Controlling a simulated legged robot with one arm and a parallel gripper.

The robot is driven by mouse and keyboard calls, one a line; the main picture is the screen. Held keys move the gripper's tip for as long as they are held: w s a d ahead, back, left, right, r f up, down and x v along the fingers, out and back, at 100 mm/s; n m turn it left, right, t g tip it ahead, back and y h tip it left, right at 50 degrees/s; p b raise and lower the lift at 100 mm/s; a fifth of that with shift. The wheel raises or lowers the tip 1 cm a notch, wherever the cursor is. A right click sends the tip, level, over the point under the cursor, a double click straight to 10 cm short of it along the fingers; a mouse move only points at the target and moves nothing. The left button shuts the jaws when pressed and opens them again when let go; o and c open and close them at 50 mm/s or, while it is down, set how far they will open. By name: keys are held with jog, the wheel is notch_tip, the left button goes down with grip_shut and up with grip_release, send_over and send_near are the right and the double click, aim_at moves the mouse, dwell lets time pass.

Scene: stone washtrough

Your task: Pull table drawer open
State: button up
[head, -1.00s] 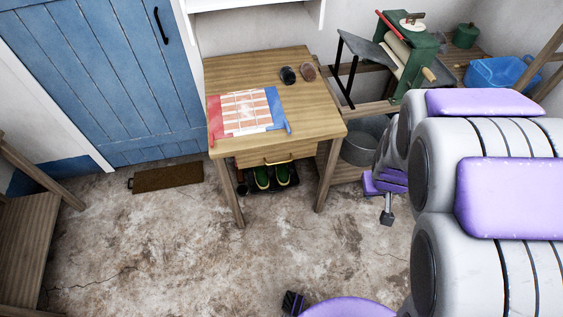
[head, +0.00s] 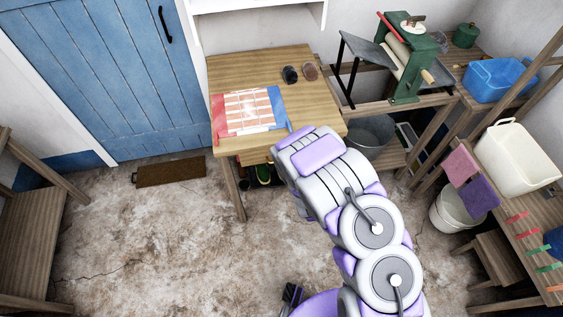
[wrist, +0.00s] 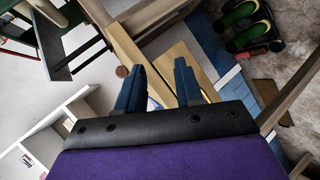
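The wooden table (head: 305,95) stands against the back wall in the head view. A strip of its drawer front (head: 254,158) shows under the tabletop's front edge; my arm covers the rest, including the brass handle. My arm reaches to the table front, and my gripper is hidden in the head view. In the wrist view my gripper (wrist: 157,77) has its two dark blue fingers spread with a clear gap and nothing held. Pale wooden surfaces of the table lie beyond the fingers there. I cannot make out the handle between them.
Green shoes (wrist: 245,22) sit on a mat under the table. A red, white and blue cloth (head: 246,108) and two small dark items lie on the tabletop. A mangle (head: 405,70) and a bench with tubs stand at right.

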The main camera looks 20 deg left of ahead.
jog(key=s+a+f+n+t+y+p, duration=0.15)
jog(key=s+a+f+n+y, duration=0.35)
jog(key=s+a+n+y, duration=0.5)
jog(key=w+a+f+m+h+b, duration=0.1)
jog(key=w+a+f+b, duration=0.1)
jog(key=w+a+b, duration=0.2)
jog(key=w+a+f+m+h+b, duration=0.1)
jog(key=w+a+b, duration=0.3)
jog(key=w, duration=0.4)
jog(key=shift+w+f+h, duration=0.4)
jog(key=shift+f+h, duration=0.1)
jog(key=shift+h, duration=0.1)
jog(key=shift+a, duration=0.1)
jog(key=shift+c, duration=0.4)
grip_shut()
jog(key=shift+s+f, duration=0.1)
dwell(0.9)
